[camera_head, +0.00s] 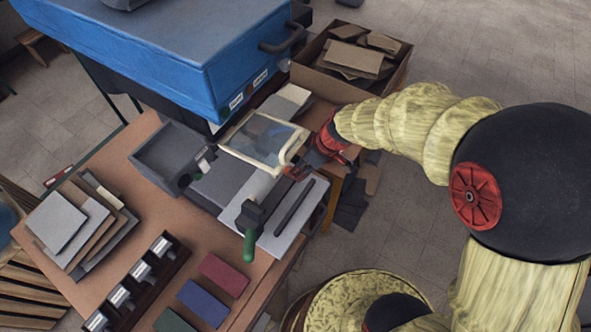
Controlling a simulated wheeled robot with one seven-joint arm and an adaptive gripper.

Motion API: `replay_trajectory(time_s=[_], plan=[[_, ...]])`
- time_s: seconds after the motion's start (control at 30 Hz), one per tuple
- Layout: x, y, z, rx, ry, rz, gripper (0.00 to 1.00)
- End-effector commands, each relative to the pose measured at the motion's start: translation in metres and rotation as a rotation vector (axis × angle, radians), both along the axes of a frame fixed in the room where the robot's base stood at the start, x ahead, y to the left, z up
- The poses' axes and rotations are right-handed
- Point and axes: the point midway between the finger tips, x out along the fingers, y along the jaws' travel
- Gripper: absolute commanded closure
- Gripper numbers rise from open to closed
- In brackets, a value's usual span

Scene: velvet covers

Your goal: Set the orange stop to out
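My gripper (306,168) is at the right side of the bench machine, beside its clear cover. The arm behind it wears a yellow velvet-like sleeve. A small orange-red part (290,170) shows at the gripper's tip, below the cream handle (294,147); it may be the orange stop, but it is too small to be sure. I cannot tell whether the gripper touches it or how its fingers stand. The cream-framed clear cover (263,140) lies over the machine. A pale plate (275,235) in front carries a dark bar (294,208) and a green-handled lever (250,238).
A blue cabinet (170,45) stands behind the bench (125,170). A cardboard box (390,78) of brown pieces is behind right. A grey tray (165,155), stacked sheets (58,225), metal cylinders (142,272) and coloured blocks (224,273) occupy the bench.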

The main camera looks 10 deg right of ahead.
Motion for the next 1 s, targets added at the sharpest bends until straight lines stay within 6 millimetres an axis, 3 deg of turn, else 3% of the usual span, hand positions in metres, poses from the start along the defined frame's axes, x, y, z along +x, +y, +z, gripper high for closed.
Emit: replay_trajectory(time_s=[0.03, 0.13, 0.33, 0.73, 1.0], plan=[[0.005, 0.008, -0.002, 0.000, 0.003, 0.004, 0.64], [0.007, 0.011, -0.022, 0.000, 0.004, 0.000, 0.64], [0.013, 0.017, -0.041, 0.000, 0.001, 0.000, 0.64], [0.015, 0.019, -0.046, 0.000, 0.000, -0.001, 0.64], [0.015, 0.019, -0.046, 0.000, 0.000, 0.000, 0.79]])
